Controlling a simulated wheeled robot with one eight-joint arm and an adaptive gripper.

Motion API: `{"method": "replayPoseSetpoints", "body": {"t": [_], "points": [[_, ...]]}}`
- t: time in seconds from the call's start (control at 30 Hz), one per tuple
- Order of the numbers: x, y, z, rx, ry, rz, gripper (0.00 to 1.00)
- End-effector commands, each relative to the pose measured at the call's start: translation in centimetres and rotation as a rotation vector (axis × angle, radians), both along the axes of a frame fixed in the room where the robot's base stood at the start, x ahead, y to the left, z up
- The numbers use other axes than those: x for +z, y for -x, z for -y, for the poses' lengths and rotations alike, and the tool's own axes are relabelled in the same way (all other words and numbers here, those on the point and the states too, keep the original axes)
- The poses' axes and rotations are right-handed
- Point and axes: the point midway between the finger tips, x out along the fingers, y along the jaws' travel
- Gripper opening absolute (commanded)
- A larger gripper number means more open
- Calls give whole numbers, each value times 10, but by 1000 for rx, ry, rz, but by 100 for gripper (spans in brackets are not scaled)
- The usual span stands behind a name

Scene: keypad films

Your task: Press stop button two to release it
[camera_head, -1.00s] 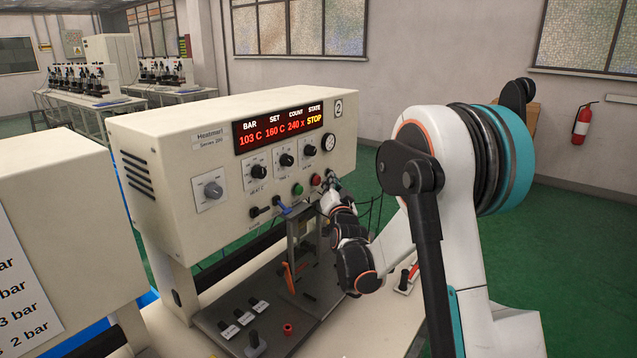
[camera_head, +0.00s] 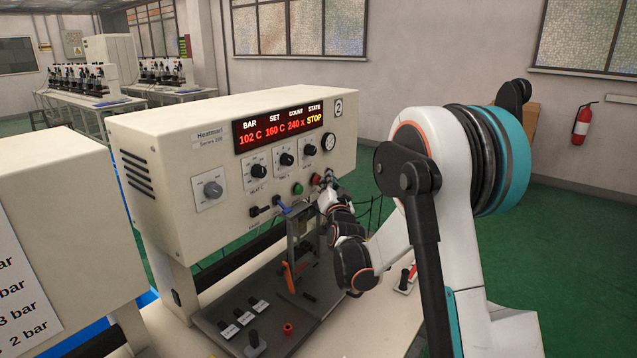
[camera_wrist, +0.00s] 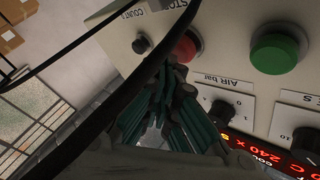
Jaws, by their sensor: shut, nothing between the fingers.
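The machine (camera_head: 250,150) marked 2 stands in the middle of the head view. Its display (camera_head: 278,130) reads 102 C, 160 C, 240 x and a yellow STOP under STATE. A red stop button (camera_head: 316,180) sits low on the front panel, right of a green button (camera_head: 297,188). In the wrist view the red button (camera_wrist: 186,46) is partly hidden behind the fingertips of my gripper (camera_wrist: 172,72). The gripper is shut and empty, its tips at or very near the button. I cannot tell whether they touch it. My gripper (camera_head: 329,182) looks small in the head view.
In the wrist view a small black button (camera_wrist: 141,44) is beside the red one. A second machine (camera_head: 60,230) stands at the left.

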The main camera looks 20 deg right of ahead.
Motion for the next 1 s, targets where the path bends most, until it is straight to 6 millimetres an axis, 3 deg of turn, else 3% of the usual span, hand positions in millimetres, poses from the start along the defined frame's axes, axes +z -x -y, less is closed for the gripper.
{"method": "replayPoseSetpoints", "body": {"t": [1.0], "points": [[0,-7,-5,1,-1,1,0]]}}
